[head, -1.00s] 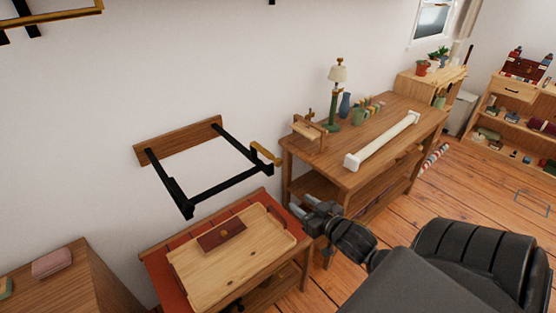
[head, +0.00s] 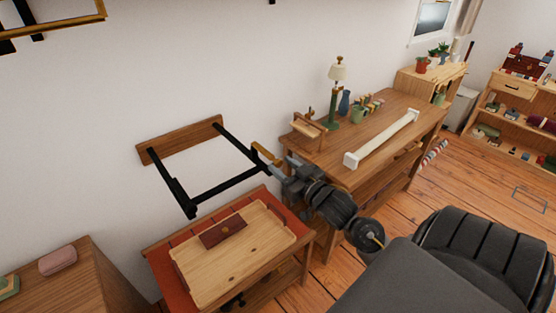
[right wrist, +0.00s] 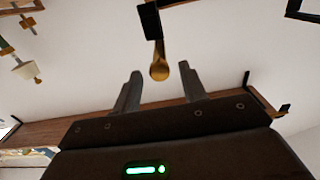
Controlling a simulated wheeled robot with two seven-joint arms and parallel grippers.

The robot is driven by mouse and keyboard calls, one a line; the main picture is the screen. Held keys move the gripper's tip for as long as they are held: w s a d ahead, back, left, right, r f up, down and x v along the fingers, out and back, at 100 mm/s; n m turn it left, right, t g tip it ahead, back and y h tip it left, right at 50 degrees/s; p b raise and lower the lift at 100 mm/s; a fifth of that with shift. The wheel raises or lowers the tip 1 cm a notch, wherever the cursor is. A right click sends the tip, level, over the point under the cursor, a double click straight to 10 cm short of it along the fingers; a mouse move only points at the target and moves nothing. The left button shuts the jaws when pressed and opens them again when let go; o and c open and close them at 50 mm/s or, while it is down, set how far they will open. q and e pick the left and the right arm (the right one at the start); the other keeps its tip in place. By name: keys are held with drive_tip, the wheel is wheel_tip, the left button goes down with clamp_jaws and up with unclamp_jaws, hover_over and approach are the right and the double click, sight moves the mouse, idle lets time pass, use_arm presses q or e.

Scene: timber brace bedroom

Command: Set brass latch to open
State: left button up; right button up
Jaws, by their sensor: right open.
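The brass latch (head: 264,152) is a short golden lever at the right front corner of a black wall bracket (head: 232,184). The bracket's arms stand out from a wooden wall board (head: 180,139). In the right wrist view the brass latch (right wrist: 160,62) points toward me between and just beyond the fingertips, its black mount behind it. My right gripper (head: 280,170) is open and close to the latch; its two fingers also show in the right wrist view (right wrist: 160,80). I cannot tell whether they touch the latch. My left gripper is not in view.
Below the bracket, a small table holds a wooden tray (head: 252,266) with a dark red box (head: 223,231). A wooden workbench (head: 375,175) with a lamp (head: 336,90) and a white bar (head: 382,139) stands to the right. Wall space above the bracket is clear.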

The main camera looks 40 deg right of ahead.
sight(266, 153)
drive_tip(key=shift+w, duration=1.25)
clamp_jaws()
